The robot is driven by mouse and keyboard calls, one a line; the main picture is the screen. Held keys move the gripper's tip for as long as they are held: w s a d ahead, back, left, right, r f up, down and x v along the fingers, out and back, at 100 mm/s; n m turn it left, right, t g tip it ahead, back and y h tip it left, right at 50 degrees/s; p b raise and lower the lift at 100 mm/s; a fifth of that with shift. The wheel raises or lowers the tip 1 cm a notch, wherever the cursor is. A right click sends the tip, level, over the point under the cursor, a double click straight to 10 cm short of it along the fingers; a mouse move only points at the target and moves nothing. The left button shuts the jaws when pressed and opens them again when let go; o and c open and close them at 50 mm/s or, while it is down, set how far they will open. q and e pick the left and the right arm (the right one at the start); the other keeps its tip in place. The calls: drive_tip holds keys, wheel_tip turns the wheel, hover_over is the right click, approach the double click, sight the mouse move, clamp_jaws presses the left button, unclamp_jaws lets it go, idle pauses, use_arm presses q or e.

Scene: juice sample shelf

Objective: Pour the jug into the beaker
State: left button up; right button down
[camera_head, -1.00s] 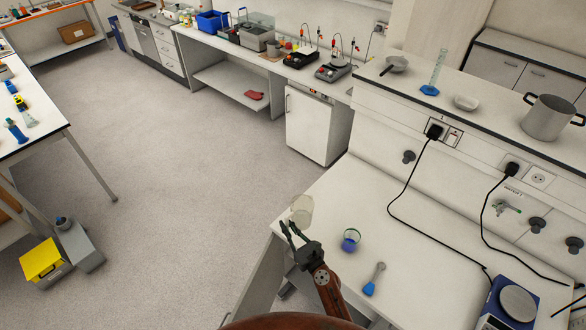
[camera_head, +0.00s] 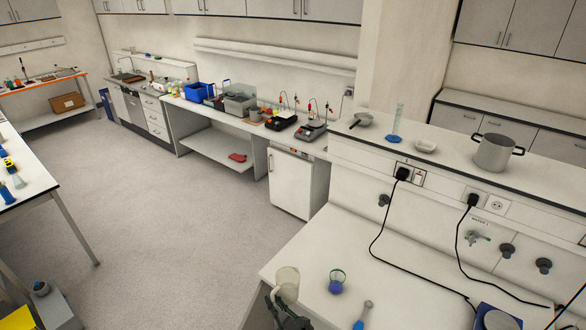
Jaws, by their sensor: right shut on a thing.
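A clear, pale jug (camera_head: 287,281) is at the lower middle of the head view, by the left edge of the near white bench. It looks empty or holds something clear; I cannot tell which. It looks roughly upright. My right gripper (camera_head: 274,308) is at the bottom edge, shut on the jug at its lower side. The fingers are partly cut off by the frame. A small glass beaker (camera_head: 336,282) with a green-tinted rim and blue contents stands on the bench to the right of the jug, apart from it. My left gripper is not in view.
A blue-tipped tool (camera_head: 363,315) lies right of the beaker. A balance (camera_head: 497,319) is at the lower right, with black cables hanging above the bench. The raised shelf (camera_head: 460,165) holds a pot (camera_head: 496,152), a dish, a cylinder and a pan.

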sight(289, 301)
drive_tip(key=d+f+b, duration=0.1)
drive_tip(key=d, duration=0.1)
drive_tip(key=d+f+b, duration=0.1)
drive_tip(key=d, duration=0.1)
drive_tip(key=d+b, duration=0.2)
drive_tip(key=d, duration=0.1)
drive_tip(key=shift+s+d+f, duration=0.1)
drive_tip(key=shift+s+f, duration=0.25)
drive_tip(key=shift+f, duration=0.05)
drive_tip(key=s+d+f+b, duration=0.25)
drive_tip(key=d+b, duration=0.55)
drive_tip(key=d, duration=0.5)
use_arm(q)
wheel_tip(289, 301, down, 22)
drive_tip(key=b, duration=0.9)
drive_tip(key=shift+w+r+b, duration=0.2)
drive_tip(key=shift+b, duration=0.2)
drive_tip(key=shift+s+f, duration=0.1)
use_arm(e)
drive_tip(key=s+d+r+n+g+y, duration=0.2)
drive_tip(key=s+d+n+g+y, duration=0.1)
drive_tip(key=s+d, duration=0.5)
drive_tip(key=s, duration=0.3)
drive_tip(key=shift+s+d+n+g+y, duration=0.2)
drive_tip(key=shift+s+n+g+y, duration=0.1)
drive_tip(key=shift+g+y, duration=0.1)
